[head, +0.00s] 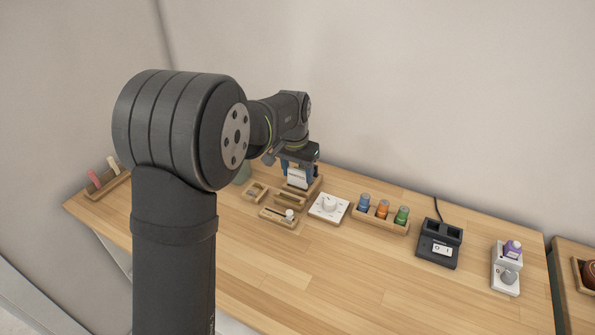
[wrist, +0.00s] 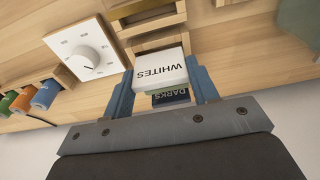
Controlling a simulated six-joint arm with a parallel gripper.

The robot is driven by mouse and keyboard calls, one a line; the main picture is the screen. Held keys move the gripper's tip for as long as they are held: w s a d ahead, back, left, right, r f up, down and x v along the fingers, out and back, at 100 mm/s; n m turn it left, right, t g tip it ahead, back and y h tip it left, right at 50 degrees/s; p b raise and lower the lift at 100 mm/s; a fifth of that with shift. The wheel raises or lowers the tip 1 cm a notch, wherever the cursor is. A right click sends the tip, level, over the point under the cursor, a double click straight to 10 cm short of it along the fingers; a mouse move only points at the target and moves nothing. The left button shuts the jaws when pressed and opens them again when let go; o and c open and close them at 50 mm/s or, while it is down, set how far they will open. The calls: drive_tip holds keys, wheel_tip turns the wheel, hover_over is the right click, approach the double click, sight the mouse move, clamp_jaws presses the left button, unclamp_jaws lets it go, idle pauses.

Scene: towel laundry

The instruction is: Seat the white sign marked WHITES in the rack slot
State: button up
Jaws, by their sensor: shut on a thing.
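The white sign marked WHITES (wrist: 160,68) is between the two blue fingers of my gripper (wrist: 162,82), which is shut on it. Its lettering reads upside down in the wrist view. In the head view the sign (head: 297,179) hangs below my gripper (head: 298,169), at the wooden rack (head: 316,187). A dark sign marked DARKS (wrist: 170,97) and a thin green edge show just beyond the white sign in the wrist view. The sign's lower edge and the slot are not clear, so I cannot tell whether it is in the slot.
A white dial box (head: 329,207) stands close to the right of the rack. Small wooden trays (head: 279,217) lie in front. The front table is clear.

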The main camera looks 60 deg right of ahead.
drive_tip(key=shift+f, duration=1.15)
idle(0.8)
drive_tip(key=o, duration=1.5)
drive_tip(key=shift+r, duration=0.1)
drive_tip(key=shift+r, duration=3.45)
drive_tip(key=shift+f, duration=0.15)
drive_tip(key=shift+f, duration=3.05)
